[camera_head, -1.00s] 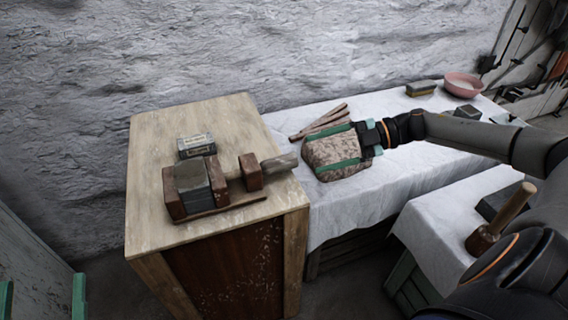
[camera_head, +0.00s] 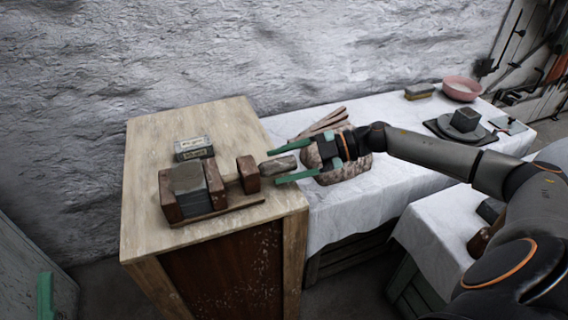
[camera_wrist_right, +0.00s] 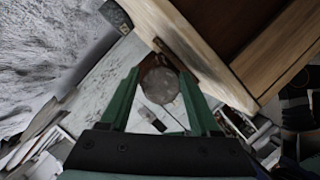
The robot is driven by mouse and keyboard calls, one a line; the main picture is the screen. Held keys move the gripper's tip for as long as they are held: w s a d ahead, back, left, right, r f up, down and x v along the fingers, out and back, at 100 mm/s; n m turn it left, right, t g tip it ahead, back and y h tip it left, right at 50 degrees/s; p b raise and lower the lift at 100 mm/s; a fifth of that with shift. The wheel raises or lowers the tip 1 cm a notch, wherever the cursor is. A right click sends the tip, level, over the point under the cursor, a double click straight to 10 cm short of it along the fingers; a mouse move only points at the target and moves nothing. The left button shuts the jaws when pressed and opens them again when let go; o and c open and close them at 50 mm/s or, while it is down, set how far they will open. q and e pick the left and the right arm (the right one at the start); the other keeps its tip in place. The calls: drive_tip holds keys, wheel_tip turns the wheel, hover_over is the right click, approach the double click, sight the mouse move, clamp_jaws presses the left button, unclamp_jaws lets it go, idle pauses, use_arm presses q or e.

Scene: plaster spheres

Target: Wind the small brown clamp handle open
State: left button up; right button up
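The clamp (camera_head: 220,207) lies on the wooden cabinet top, with a grey block (camera_head: 187,178) between its brown jaws. Its small grey-brown handle (camera_head: 279,166) sticks out to the right past the cabinet edge. My right gripper (camera_head: 274,167) is open, its green fingers on either side of the handle in the head view. In the right wrist view the handle's round end (camera_wrist_right: 160,84) shows between the open fingers; I see no clear grip on it. One green finger of my left gripper (camera_head: 45,296) shows at the lower left; the rest is out of view.
A small labelled box (camera_head: 194,148) stands behind the clamp. A rough wall stands behind.

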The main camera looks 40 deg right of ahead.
clamp_jaws()
idle(0.5)
